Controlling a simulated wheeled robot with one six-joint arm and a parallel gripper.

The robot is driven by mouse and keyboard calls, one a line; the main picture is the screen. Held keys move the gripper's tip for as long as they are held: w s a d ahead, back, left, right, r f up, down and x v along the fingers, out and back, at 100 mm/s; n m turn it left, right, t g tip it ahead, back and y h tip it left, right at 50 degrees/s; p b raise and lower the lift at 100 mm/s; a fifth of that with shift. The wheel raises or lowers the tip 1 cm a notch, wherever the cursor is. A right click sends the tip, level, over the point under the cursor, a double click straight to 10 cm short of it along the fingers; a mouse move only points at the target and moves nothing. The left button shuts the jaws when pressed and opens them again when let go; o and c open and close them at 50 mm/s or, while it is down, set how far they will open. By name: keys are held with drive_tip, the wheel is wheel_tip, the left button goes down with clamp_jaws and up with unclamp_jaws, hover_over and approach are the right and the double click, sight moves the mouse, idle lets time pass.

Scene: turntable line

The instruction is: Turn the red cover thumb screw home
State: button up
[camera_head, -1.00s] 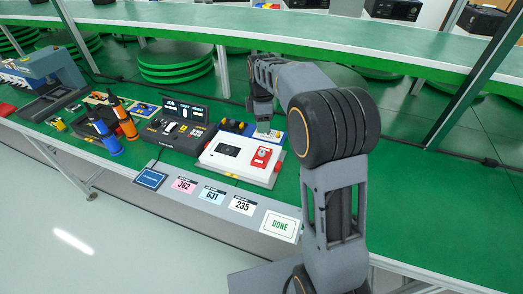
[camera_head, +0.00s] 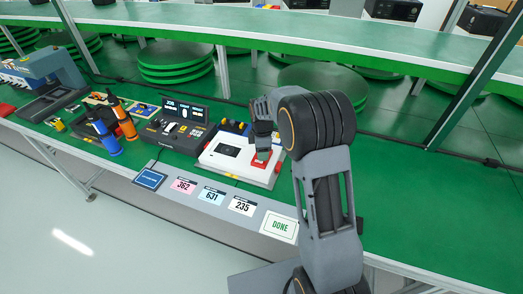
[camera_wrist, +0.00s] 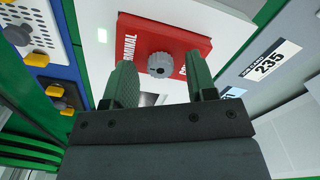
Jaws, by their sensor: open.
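The red cover (camera_wrist: 140,33) lies on the white device and carries lettering, partly hidden by my fingers. Its grey knurled thumb screw (camera_wrist: 160,65) sits in the cover's middle. In the wrist view my gripper (camera_wrist: 163,82) is open, with one green finger on each side of the screw, apart from it. The fingertips do not visibly touch the screw. In the head view the red cover (camera_head: 263,157) shows at the device's right end, and my gripper (camera_head: 262,150) is over it, hiding the screw.
The white device (camera_head: 225,149) stands on the green table. A dark keypad console (camera_head: 178,130) is to its left, with an orange and a blue screwdriver (camera_head: 124,120) beyond. Number cards and a DONE card (camera_head: 280,228) line the front edge.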

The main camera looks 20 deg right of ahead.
drive_tip(key=c, duration=0.9)
drive_tip(key=shift+a, duration=0.1)
drive_tip(key=shift+c, duration=0.2)
drive_tip(key=shift+m, duration=0.4)
drive_tip(key=m, duration=0.4)
drive_tip(key=shift+m, duration=0.4)
drive_tip(key=m+p, duration=0.1)
drive_tip(key=m, duration=0.5)
drive_tip(key=shift+m, duration=0.3)
